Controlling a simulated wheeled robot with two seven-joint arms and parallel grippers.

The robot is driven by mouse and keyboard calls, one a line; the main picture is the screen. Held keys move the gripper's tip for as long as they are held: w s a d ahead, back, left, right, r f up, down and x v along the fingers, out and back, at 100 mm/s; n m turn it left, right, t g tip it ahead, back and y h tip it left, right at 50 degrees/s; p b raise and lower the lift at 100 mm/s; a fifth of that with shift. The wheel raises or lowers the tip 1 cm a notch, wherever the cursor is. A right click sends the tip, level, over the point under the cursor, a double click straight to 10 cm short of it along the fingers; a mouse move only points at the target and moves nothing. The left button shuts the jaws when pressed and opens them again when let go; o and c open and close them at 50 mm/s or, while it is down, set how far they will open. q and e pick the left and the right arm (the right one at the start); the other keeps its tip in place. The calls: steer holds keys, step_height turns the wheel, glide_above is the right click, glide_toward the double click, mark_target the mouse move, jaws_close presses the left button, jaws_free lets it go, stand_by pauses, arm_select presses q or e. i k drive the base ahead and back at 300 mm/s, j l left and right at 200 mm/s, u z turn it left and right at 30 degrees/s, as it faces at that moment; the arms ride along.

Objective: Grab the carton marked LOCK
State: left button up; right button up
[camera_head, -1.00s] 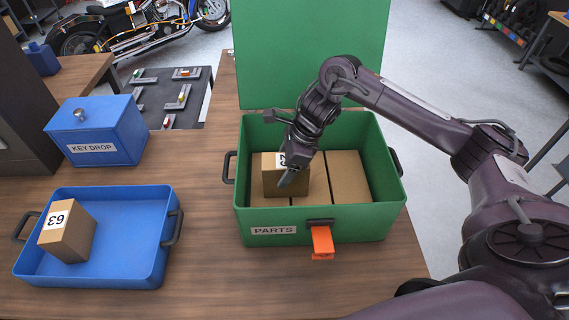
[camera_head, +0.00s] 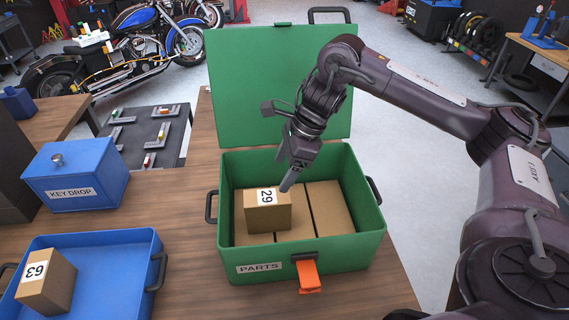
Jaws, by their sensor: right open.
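No marking reading LOCK is legible in this view. A brown carton marked 29 (camera_head: 268,218) stands in the open green PARTS box (camera_head: 340,257), on top of or in front of other plain cartons (camera_head: 328,212). Another carton marked 63 (camera_head: 43,291) sits in the blue tray at the lower left. My right gripper (camera_head: 289,180) is open and points down over the green box, its visible fingertip by the upper right corner of the carton marked 29. Its other finger is hard to make out. My left gripper is out of view.
The green box's raised lid (camera_head: 275,90) stands behind my right gripper. An orange latch (camera_head: 308,276) hangs at the box's front. A blue KEY DROP box (camera_head: 75,180) and the blue tray (camera_head: 120,300) are on the left. Bare wooden table (camera_head: 185,240) lies between.

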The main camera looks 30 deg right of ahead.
mark_target(46, 286)
steer(key=k+j, duration=1.15)
steer(key=k, duration=0.15)
